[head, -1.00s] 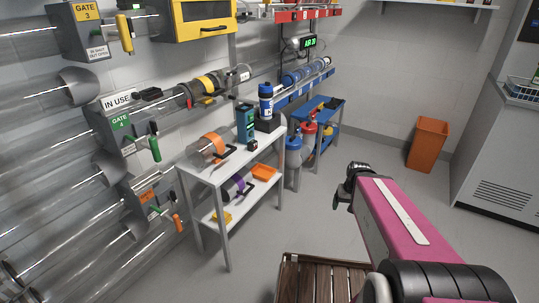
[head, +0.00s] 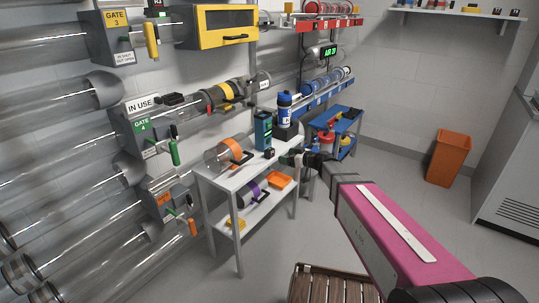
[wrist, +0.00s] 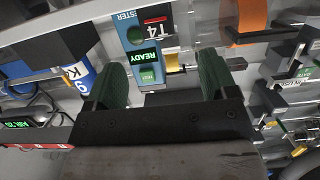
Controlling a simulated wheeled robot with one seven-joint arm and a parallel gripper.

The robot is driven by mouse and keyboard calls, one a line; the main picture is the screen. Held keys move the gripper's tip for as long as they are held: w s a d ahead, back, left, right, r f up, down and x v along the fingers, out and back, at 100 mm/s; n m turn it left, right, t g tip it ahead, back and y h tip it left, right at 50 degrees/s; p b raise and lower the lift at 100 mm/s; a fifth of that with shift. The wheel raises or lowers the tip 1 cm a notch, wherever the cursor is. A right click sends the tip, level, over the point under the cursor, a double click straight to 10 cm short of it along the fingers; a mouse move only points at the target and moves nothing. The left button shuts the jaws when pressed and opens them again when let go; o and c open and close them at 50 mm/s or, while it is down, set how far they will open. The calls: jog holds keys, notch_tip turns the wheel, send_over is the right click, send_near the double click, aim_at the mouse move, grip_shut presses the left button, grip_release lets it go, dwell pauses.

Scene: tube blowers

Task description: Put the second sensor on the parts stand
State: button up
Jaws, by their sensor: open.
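A white two-level stand (head: 217,183) stands by the wall; no label shows that it is the parts stand. On its top are a clear tube carrier with an orange band (head: 232,150), a teal tester (head: 263,130) and a small black item (head: 269,154). I cannot tell which thing is the second sensor. My gripper (head: 287,158) is open and empty at the right end of the stand's top. In the wrist view its green fingers (wrist: 163,82) are apart, with the tester (wrist: 145,50) beyond them, reading READY.
A blue bottle (head: 285,106) stands on a dark block (head: 289,131) behind my gripper. The lower shelf holds a purple-banded carrier (head: 250,190), an orange tray (head: 279,181) and a yellow item (head: 237,223). A blue cart (head: 345,117) stands behind. A slatted wooden crate (head: 330,283) is in front.

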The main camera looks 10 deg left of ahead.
aim_at(272, 152)
jog(key=x, duration=0.6)
jog(key=shift+w+r, duration=0.1)
jog(key=x, duration=0.5)
jog(key=shift+w+d, duration=0.1)
jog(key=shift+w, duration=0.1)
jog(key=c, duration=1.1)
jog(key=shift+r, duration=0.15)
